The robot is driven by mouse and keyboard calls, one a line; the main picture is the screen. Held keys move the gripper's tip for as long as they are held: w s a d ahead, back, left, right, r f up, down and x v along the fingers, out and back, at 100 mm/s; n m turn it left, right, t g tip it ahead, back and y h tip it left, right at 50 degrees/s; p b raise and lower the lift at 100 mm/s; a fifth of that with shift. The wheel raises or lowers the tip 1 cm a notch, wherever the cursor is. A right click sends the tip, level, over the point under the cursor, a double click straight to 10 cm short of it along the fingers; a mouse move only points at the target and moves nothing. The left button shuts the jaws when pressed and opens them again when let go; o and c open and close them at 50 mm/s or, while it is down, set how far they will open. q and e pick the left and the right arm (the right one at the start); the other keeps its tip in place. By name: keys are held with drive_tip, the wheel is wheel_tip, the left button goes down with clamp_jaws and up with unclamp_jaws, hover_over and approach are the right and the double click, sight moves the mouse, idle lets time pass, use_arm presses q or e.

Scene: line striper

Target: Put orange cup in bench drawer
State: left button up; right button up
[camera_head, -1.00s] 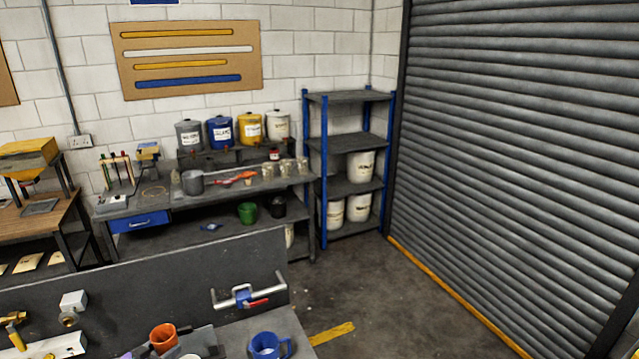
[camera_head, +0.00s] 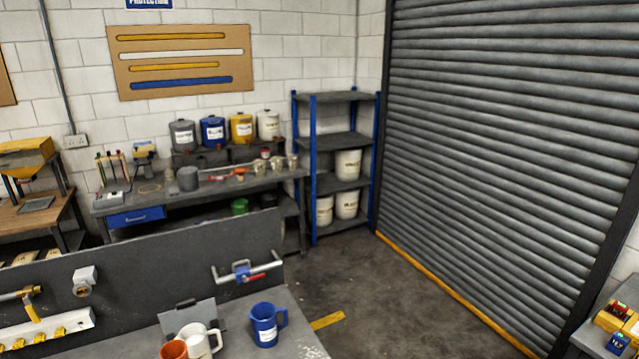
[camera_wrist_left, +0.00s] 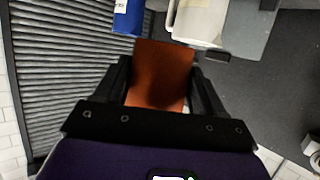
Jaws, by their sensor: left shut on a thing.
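The orange cup (camera_head: 174,350) shows at the bottom edge of the head view, partly cut off, beside the white mug. In the left wrist view the orange cup (camera_wrist_left: 160,75) is between the two dark fingers of my left gripper (camera_wrist_left: 160,88), which is shut on it. My left gripper does not show in the head view. A blue-fronted drawer (camera_head: 136,217) sits under the left end of the back bench (camera_head: 215,190) and looks shut. My right gripper is in neither view.
A white mug (camera_head: 199,343) and a blue mug (camera_head: 265,325) stand right of the orange cup on the near bench (camera_head: 300,338). A dark upright panel (camera_head: 150,262) with a valve handle backs this bench. Open floor lies between the benches and the roller shutter (camera_head: 500,150).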

use_arm(q)
drive_tip(key=s+d+f+m+g+h+b, duration=0.25)
drive_tip(key=s+d+b, duration=0.2)
drive_tip(key=d, duration=0.45)
drive_tip(key=s+d+f+m+g+h+b, duration=0.1)
drive_tip(key=s+d+f+m+h+b, duration=0.25)
drive_tip(key=d, duration=0.65)
drive_tip(key=s+d+f+m+g+h+b, duration=0.1)
drive_tip(key=s+d+f+b, duration=0.4)
drive_tip(key=d, duration=0.4)
drive_tip(key=w+d+r+n+t+y, duration=0.3)
drive_tip(key=w+n+t+y, duration=0.1)
drive_tip(key=w+n, duration=0.15)
drive_tip(key=a+n+y, duration=0.1)
drive_tip(key=y, duration=0.1)
drive_tip(key=a+f+n+t+y, duration=0.1)
drive_tip(key=n+y, duration=0.1)
drive_tip(key=a+f+n+y, duration=0.1)
drive_tip(key=n+y, duration=0.1)
drive_tip(key=y, duration=0.1)
drive_tip(key=shift+s+a+f+b, duration=0.25)
drive_tip(key=shift+a+b, duration=0.15)
